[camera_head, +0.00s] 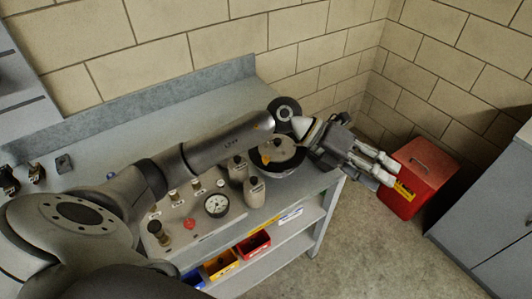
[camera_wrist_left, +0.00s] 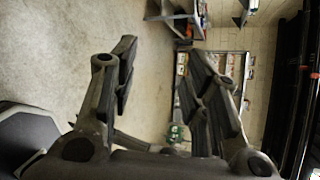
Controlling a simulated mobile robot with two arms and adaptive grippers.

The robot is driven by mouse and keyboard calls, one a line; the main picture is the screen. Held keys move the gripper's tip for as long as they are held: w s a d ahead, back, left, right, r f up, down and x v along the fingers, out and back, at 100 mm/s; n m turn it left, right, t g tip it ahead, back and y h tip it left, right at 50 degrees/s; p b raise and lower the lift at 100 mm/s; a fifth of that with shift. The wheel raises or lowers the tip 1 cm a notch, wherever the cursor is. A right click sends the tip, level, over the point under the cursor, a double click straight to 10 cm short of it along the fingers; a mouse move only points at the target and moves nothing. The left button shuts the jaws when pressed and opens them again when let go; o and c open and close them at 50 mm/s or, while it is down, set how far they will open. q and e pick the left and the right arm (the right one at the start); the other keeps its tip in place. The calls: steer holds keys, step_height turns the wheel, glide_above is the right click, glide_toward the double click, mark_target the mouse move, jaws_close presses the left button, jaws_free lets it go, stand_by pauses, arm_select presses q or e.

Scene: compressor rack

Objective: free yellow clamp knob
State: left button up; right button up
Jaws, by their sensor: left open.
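A small yellow knob (camera_head: 266,160) shows at the left edge of the round lidded pot (camera_head: 281,152) on the bench, in the head view. It is partly hard to make out beside a grey bottle. My left arm reaches across the bench from the left. My left gripper (camera_head: 384,169) is open and empty, past the bench's right end, to the right of the pot and apart from it. The left wrist view shows its two fingers (camera_wrist_left: 164,62) spread, with nothing between them but floor and distant shelving. The knob is not visible there. My right gripper is not in view.
A panel with a gauge (camera_head: 216,205), a red button (camera_head: 190,224) and valves stands left of two grey bottles (camera_head: 254,191). Yellow (camera_head: 221,264) and red (camera_head: 253,244) bins sit on the shelf below. A red case (camera_head: 419,176) stands near the wall. The floor ahead is clear.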

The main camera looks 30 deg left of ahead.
arm_select(q)
steer(key=w+a+f+g+y, duration=0.1)
steer(key=a+f+y, duration=0.15)
steer(key=a, duration=0.25)
steer(key=w+a+f+y, duration=0.1)
steer(key=a+f+y, duration=0.1)
steer(key=a+y, duration=0.15)
steer(key=r+n+g+y, duration=0.1)
steer(key=y, duration=0.7)
glide_above(266, 158)
step_height(266, 158, down, 9)
steer(key=p, duration=0.3)
steer(key=shift+a, duration=0.1)
steer(key=shift+f, duration=0.7)
jaws_close()
